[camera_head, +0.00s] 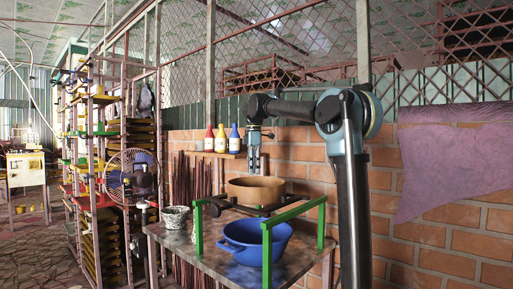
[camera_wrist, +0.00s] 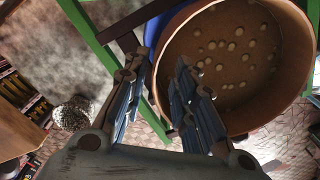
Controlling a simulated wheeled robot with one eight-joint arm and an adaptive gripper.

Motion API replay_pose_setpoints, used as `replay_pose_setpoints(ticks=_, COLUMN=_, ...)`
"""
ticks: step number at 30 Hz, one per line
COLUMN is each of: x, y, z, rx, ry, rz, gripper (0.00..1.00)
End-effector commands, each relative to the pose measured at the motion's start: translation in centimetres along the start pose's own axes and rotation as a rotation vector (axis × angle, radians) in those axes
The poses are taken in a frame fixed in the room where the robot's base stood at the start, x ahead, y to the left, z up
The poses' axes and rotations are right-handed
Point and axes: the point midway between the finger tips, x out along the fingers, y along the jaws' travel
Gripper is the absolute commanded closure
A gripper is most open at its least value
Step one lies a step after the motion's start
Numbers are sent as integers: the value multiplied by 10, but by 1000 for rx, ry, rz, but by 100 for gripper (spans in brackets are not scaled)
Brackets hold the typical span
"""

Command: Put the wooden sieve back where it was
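The wooden sieve (camera_head: 257,191) is a round brown tub with a high wall. It sits level on a dark support (camera_head: 240,208) across the green-railed stand, above a blue basin (camera_head: 254,240). In the wrist view the sieve (camera_wrist: 235,90) fills the upper right, with several pale round spots in its floor. My gripper (camera_head: 254,170) points down just above the sieve's left rim. In the wrist view my gripper (camera_wrist: 160,68) has its two fingers apart, with the sieve's near wall seen between the tips. I cannot tell whether they touch it.
The green stand (camera_head: 198,230) rises from a worn table (camera_head: 190,252). A speckled pot (camera_head: 175,217) stands at the table's left. Several bottles (camera_head: 221,139) stand on a ledge by the brick wall. A fan (camera_head: 130,176) and a cluttered rack are at left.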

Motion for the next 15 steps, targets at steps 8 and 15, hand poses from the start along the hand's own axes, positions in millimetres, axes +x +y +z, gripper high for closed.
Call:
replay_pose_setpoints(ticks=8, x=-52, y=0, z=0, rx=0, ry=0, rz=0, gripper=75)
replay_pose_setpoints(ticks=15, x=-90, y=0, z=0, rx=0, ry=0, rz=0, gripper=75)
